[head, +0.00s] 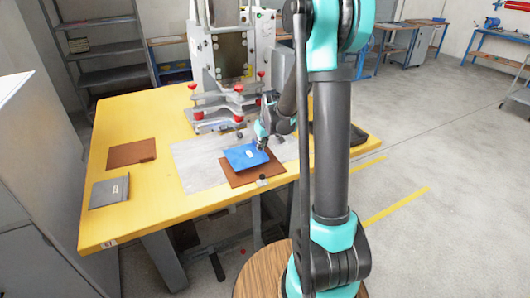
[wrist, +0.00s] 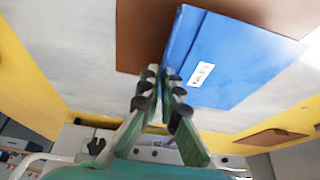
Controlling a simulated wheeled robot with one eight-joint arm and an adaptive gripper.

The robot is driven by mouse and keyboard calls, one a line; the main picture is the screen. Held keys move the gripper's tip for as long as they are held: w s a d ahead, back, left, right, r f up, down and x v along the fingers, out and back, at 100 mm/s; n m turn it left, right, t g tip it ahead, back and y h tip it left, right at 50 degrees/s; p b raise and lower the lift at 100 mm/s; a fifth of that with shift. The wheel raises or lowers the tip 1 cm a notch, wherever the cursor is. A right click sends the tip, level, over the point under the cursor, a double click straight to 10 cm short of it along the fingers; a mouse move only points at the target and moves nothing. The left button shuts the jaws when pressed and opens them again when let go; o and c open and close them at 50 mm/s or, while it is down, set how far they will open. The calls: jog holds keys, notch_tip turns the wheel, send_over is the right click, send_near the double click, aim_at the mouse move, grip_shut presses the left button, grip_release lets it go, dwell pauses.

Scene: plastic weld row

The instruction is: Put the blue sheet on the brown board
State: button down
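The blue sheet (head: 243,157), with a small white label, is over the left part of a brown board (head: 268,172) in the head view. Its left side reaches past the board, above the grey mat. Whether it touches the board I cannot tell. My gripper (head: 262,146) is at the sheet's right edge. In the wrist view my fingertips (wrist: 168,76) are close together with the edge of the blue sheet (wrist: 235,62) between them. The brown board (wrist: 142,38) shows there behind the sheet. A second brown board (head: 131,152) lies at the table's left.
A grey sheet (head: 109,191) lies at the left front of the yellow table (head: 160,200). A grey machine with red knobs (head: 222,70) stands behind the mat (head: 188,165). A dark tray (head: 357,138) is at the right, partly behind my arm.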

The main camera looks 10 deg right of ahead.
jog(key=shift+w+d, duration=0.3)
jog(key=shift+d, duration=0.6)
jog(key=shift+f, duration=1.8)
jog(key=shift+f, duration=0.1)
jog(key=c, duration=1.7)
grip_release()
jog(key=v, duration=1.2)
jog(key=s+d+f+m, duration=0.1)
jog(key=s+f, duration=0.1)
jog(key=s, duration=0.6)
jog(key=s+f+m+h, duration=0.1)
jog(key=s+f, duration=0.1)
jog(key=s, duration=0.7)
jog(key=s+d+f+m, duration=0.1)
jog(key=s+f, duration=0.1)
jog(key=s, duration=0.7)
jog(key=shift+d+f+m, duration=0.15)
jog(key=shift+d+m, duration=0.15)
jog(key=shift+d, duration=0.05)
